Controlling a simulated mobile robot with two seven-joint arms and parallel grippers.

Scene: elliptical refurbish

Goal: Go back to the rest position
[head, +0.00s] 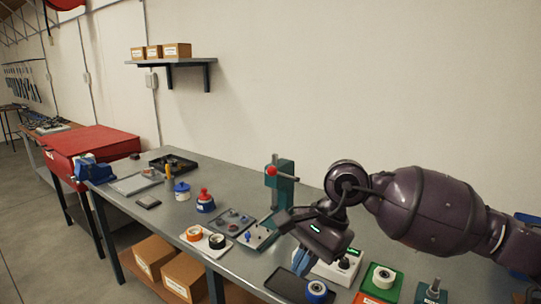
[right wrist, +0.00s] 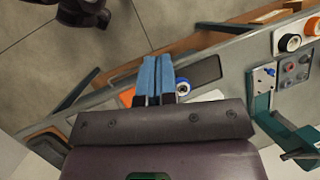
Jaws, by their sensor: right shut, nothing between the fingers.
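My right gripper (head: 303,262) hangs above the right part of the grey workbench (head: 222,175). Its two blue fingers are together with nothing between them, as the right wrist view also shows (right wrist: 155,76). In the head view the fingers are over a dark tray (head: 284,285) and near a blue and white tape roll (head: 317,290). The roll is partly behind the fingers in the right wrist view (right wrist: 183,87). The right arm comes in from the right side of the head view. My left gripper is not in view.
A green press (head: 283,185) with a red knob stands just left of my right gripper. A green tray (head: 384,284) is to the right. Cardboard boxes (head: 184,276) sit below.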

